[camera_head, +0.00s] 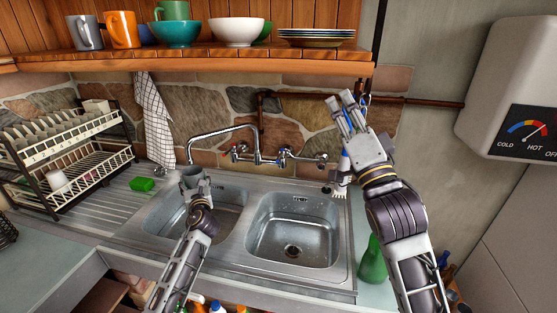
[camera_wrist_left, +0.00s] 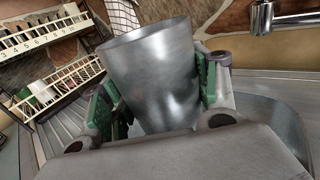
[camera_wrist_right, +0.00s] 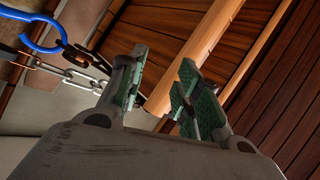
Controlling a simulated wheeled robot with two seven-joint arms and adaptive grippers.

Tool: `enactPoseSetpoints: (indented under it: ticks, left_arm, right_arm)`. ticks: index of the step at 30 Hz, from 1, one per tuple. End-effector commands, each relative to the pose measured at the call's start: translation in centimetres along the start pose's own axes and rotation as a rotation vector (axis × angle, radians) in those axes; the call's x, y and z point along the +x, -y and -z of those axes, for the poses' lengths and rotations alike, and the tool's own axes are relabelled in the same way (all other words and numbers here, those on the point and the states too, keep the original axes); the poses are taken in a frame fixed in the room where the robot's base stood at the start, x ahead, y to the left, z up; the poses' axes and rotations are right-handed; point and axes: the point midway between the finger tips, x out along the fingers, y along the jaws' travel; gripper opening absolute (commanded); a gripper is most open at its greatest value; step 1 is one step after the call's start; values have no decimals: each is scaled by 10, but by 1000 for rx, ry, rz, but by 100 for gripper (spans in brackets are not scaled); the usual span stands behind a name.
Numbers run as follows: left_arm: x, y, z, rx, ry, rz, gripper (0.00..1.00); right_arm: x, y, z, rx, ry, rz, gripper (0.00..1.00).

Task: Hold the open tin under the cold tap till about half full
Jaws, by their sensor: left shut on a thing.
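My left gripper (camera_head: 198,188) is shut on the open grey metal tin (camera_wrist_left: 150,75), held upright or nearly so over the left basin. The tin's inside is hidden in the left wrist view. The curved chrome tap spout (camera_head: 218,130) ends close to the tin in the head view. In the left wrist view the spout end (camera_wrist_left: 262,20) is right of the tin's rim. I see no water stream. The wall tap (camera_head: 257,155) has red and blue marks on its handles. My right gripper (camera_head: 343,115) is raised right of the tap, open and empty.
A chain with a blue ring (camera_wrist_right: 45,35) hangs beside my right gripper. A shelf (camera_head: 200,58) with mugs, bowls and plates is above. A dish rack (camera_head: 70,165) and green sponge (camera_head: 142,184) are left. The right basin (camera_head: 290,235) is empty. A heater (camera_head: 515,90) hangs right.

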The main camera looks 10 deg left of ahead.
Motion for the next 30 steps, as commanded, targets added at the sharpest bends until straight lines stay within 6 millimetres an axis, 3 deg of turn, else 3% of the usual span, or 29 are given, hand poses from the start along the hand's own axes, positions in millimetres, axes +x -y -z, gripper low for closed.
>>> enactPoseSetpoints:
  ticks: [3,12,30]
  left_arm:
    - [0,0,0,0,0,0,37]
    - [0,0,0,0,0,0,37]
    - [0,0,0,0,0,0,37]
  right_arm:
    - [14,-17,-32,-130,32,-50,34]
    - [34,-67,-94,-483,123,-173,34]
    - [42,-157,-200,-1225,370,-331,34]
